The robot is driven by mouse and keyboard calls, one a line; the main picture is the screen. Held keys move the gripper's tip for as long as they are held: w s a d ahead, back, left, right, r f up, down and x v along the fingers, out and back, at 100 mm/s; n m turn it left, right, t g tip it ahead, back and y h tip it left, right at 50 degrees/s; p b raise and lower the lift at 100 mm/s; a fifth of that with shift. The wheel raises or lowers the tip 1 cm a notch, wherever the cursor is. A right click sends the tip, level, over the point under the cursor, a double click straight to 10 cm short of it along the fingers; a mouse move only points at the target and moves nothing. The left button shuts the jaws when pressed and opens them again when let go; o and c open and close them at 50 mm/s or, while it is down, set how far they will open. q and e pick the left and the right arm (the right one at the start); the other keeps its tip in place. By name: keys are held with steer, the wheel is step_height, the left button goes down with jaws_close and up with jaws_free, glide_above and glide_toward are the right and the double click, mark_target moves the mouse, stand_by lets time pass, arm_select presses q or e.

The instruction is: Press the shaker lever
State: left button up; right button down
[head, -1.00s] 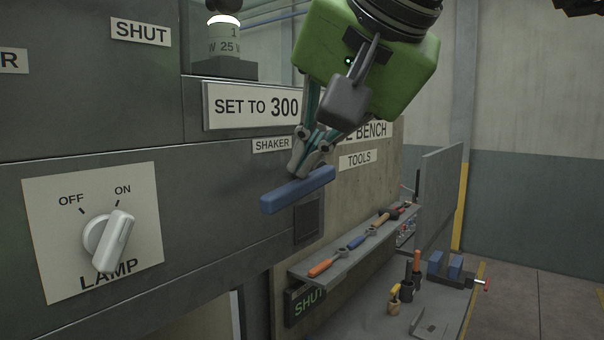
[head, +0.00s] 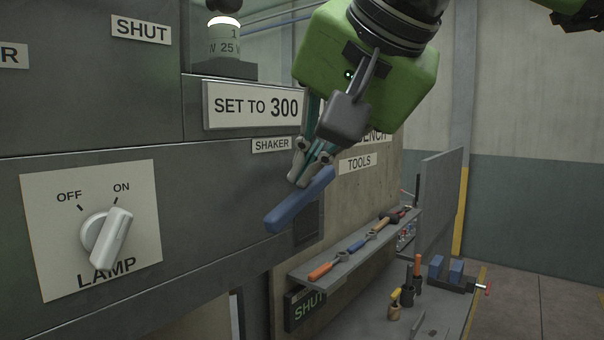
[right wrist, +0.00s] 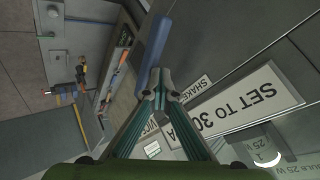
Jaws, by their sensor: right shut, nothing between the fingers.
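The shaker lever is a blue bar (head: 300,201) below the SHAKER label (head: 271,145) on the grey panel. It slants down to the left in the head view. My right gripper (head: 305,180) is shut and empty, and its fingertips are at the top of the lever, seemingly touching it. In the right wrist view the lever (right wrist: 154,52) runs up from just beyond the shut fingertips (right wrist: 157,92). The lever's mount is partly hidden behind the bar. My left gripper does not show clearly; only a dark piece of an arm shows at the top right corner.
A lamp knob (head: 106,238) sits on a pale plate at left. A SET TO 300 sign (head: 254,106) is above the lever. A tool shelf (head: 354,256) and a bench with a vise (head: 450,275) stand at right. Floor at far right is clear.

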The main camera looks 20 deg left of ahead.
mark_target(307, 189)
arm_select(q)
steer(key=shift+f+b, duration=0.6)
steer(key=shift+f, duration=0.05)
arm_select(e)
steer(key=shift+s+f, duration=0.1)
steer(key=shift+f, duration=0.95)
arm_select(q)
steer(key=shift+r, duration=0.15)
arm_select(e)
steer(key=shift+r, duration=0.15)
steer(key=shift+w+r+p, duration=0.15)
steer(key=shift+r+p, duration=1.1)
steer(key=shift+p, duration=0.1)
steer(key=shift+w+r+p, duration=0.15)
steer(key=shift+r+p, duration=1.1)
steer(key=shift+p, duration=0.05)
arm_select(q)
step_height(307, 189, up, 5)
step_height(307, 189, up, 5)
steer(key=p, duration=0.5)
arm_select(e)
step_height(307, 189, up, 5)
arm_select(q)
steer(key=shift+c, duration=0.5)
